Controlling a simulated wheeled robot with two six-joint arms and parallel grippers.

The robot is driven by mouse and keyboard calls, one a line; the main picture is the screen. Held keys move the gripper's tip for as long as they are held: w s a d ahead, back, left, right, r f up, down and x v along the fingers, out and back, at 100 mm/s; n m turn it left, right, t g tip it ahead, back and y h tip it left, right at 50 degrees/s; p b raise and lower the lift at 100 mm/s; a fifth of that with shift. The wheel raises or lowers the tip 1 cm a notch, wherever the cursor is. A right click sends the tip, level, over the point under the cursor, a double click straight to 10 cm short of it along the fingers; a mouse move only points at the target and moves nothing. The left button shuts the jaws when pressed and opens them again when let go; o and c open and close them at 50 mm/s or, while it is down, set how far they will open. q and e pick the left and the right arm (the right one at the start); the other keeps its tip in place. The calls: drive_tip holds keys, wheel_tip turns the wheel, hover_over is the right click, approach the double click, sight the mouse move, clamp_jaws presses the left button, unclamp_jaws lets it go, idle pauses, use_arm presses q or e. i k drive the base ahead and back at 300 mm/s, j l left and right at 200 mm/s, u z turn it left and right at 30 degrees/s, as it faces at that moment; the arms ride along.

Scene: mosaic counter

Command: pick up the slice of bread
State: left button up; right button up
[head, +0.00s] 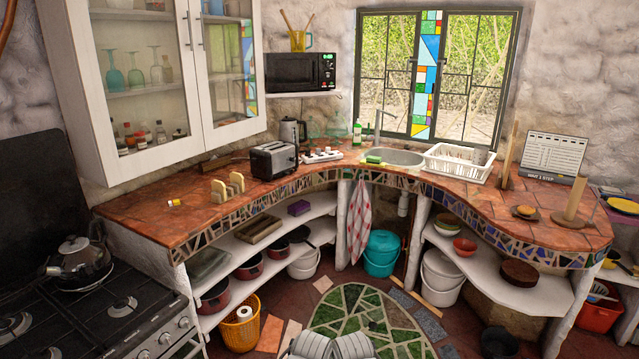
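Pale tan, slice-shaped pieces that look like bread (219,191) stand upright on the left part of the tiled counter, in front of the toaster. Another such piece (237,183) stands just to the right and behind. They are too small to tell whether a rack holds them. Neither of my grippers can be made out. Pale ribbed parts at the bottom centre edge seem to be mine, and no fingertips show there.
The counter (150,207) curves around the corner. A toaster (273,160) stands behind the slices, and a small yellow-capped item (175,203) lies to their left. The stove (90,315) is at lower left. A glass-door cabinet (150,80) hangs above. A patterned rug (365,318) covers the floor.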

sight(218, 186)
drive_tip(key=i+z, duration=0.25)
drive_tip(key=i, duration=1.4)
drive_tip(key=i+u, duration=0.35)
drive_tip(key=i+l+u, duration=0.1)
drive_tip(key=i+u, duration=0.2)
drive_tip(key=i, duration=0.3)
drive_tip(key=i+j+u, duration=0.3)
drive_tip(key=i+u, duration=0.3)
drive_tip(key=i, duration=0.2)
drive_tip(key=i+j, duration=0.1)
drive_tip(key=i, duration=0.15)
